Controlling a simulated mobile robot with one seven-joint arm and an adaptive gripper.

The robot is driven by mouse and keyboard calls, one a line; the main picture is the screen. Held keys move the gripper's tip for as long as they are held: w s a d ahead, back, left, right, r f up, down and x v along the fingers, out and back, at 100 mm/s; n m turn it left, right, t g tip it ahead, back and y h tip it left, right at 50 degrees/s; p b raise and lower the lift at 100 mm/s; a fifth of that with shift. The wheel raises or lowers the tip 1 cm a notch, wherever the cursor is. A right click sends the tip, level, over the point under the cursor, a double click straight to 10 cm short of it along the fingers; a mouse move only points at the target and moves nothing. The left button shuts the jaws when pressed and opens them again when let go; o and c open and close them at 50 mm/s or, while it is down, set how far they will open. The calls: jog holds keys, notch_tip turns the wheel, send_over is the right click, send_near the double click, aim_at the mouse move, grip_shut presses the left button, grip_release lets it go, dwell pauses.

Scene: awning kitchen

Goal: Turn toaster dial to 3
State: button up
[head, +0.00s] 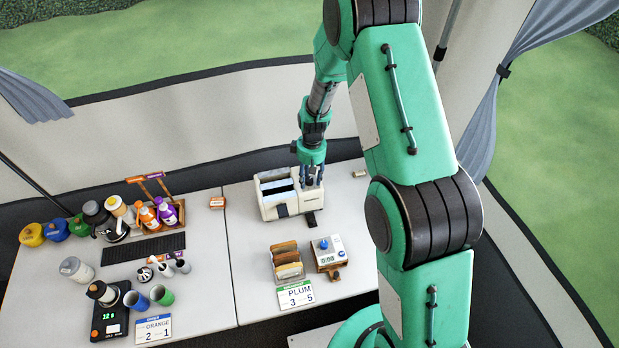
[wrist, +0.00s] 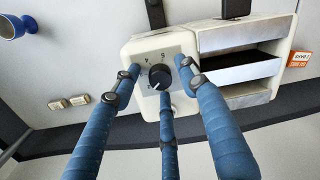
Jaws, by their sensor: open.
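The cream toaster (head: 268,212) stands near the back of the right-hand table, with two slots on top. A white mark on the dial points to the lower left of the picture. Printed 4 and 5 are readable; the other numbers are hidden or too small. My gripper (wrist: 160,75) is open, with three blue fingers spread around the dial. I cannot tell whether any fingertip touches it. In the head view my gripper (head: 312,181) is at the toaster's right end.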

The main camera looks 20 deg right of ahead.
grip_shut()
jog(key=shift+m, duration=0.5)
jog(key=m, duration=0.3)
jog(key=shift+m+b, duration=0.3)
jog(key=shift+b, duration=0.1)
jog(key=m, duration=0.5)
jog(key=shift+t, duration=0.3)
grip_release()
